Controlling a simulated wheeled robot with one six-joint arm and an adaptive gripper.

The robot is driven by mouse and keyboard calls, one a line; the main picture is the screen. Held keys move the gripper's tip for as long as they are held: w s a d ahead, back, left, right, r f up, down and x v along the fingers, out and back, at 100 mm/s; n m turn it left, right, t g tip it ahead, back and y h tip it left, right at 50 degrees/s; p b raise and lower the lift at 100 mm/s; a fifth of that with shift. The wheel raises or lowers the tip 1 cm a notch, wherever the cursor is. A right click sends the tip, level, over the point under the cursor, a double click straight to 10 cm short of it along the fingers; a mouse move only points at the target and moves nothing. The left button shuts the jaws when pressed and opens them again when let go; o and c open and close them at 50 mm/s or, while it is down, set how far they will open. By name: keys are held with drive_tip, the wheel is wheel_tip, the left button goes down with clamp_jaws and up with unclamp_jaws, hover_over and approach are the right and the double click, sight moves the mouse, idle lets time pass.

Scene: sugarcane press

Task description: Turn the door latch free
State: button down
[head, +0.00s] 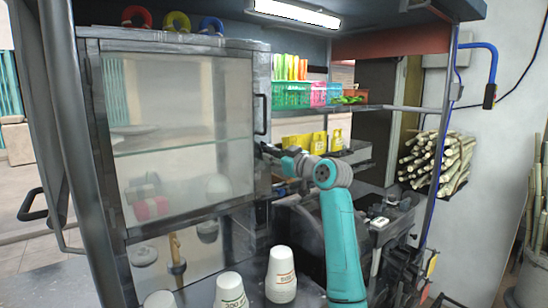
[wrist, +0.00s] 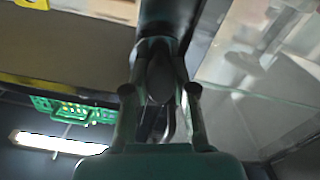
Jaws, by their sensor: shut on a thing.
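The glass cabinet door (head: 183,130) in a grey metal frame stands closed as far as I can see in the head view. A dark vertical handle (head: 260,114) is on its right frame. My gripper (head: 268,150) is at the door's right edge, just below that handle. In the wrist view my gripper (wrist: 160,92) has its two fingers on either side of a dark latch (wrist: 160,76) and is shut on it. The latch is mostly hidden by my gripper in the head view. Its exact turn angle is unclear.
White cups (head: 281,275) stand on the counter below the door. A green basket (head: 291,95) sits on the shelf to the right, above yellow packets (head: 318,142). The dark press machine (head: 300,222) is under my arm. Sugarcane stalks (head: 437,160) are stacked at the far right.

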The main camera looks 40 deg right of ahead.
drive_tip(key=shift+f+m, duration=0.1)
drive_tip(key=shift+m, duration=1.5)
drive_tip(key=c, duration=0.9)
unclamp_jaws()
drive_tip(key=s, duration=1.2)
drive_tip(key=shift+d, duration=0.2)
drive_tip(key=shift+s, duration=0.1)
